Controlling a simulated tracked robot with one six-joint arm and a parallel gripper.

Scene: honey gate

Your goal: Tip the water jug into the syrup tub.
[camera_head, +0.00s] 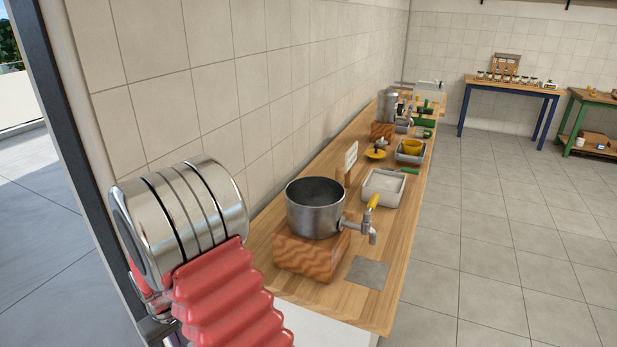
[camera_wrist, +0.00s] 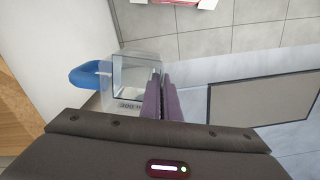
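In the wrist view a clear square jug (camera_wrist: 135,72) with a blue handle (camera_wrist: 88,75) and small dark lettering is just left of my gripper (camera_wrist: 160,88). The two dark purple fingers are close together and overlap the jug's right edge in the picture. I cannot tell whether they touch it, nor whether water is inside. My gripper is not visible in the head view. No tub there is clearly marked as syrup; a pale rectangular tub (camera_head: 367,193) and a grey tub (camera_head: 403,158) with a yellow cup stand on the wooden counter.
A tiled wall borders the counter's left. The floor (camera_head: 500,240) to the right is clear.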

